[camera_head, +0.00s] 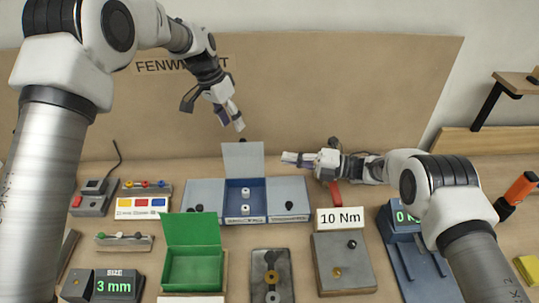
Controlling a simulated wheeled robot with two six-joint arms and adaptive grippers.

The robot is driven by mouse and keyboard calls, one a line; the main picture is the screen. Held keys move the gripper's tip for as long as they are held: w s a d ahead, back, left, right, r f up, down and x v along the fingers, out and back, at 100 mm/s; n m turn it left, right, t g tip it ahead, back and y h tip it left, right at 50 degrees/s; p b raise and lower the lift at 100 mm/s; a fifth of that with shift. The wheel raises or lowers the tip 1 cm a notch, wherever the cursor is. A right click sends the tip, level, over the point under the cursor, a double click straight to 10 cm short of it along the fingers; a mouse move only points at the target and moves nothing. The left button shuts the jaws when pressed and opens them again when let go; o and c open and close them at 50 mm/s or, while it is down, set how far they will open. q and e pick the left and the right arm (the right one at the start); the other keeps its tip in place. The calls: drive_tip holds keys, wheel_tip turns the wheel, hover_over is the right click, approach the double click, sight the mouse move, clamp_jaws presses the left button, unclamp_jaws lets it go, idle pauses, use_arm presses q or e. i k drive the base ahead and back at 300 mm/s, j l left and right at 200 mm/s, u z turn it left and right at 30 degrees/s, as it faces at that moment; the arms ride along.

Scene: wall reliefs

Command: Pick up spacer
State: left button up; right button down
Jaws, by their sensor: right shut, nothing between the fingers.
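I cannot tell for sure which part is the spacer. Two small white ring-like pieces, an upper one (246,190) and a lower one (246,209), sit in the open middle compartment of a blue box (232,213), its lid raised. My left gripper (231,117) hangs in the air above and slightly left of this box, pointing down; nothing shows in it, and its finger gap is unclear. My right gripper (290,157) is shut and empty, pointing left, just right of the raised lid in the picture.
An open green box (193,268) stands in front. A dark plate (260,283) carries a brass ring (271,277). A block (343,268) with a "10 Nm" sign (339,218) is right of it. A beige panel (330,80) stands behind the bench.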

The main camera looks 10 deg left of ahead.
sight(245, 210)
drive_tip(key=k, duration=1.5)
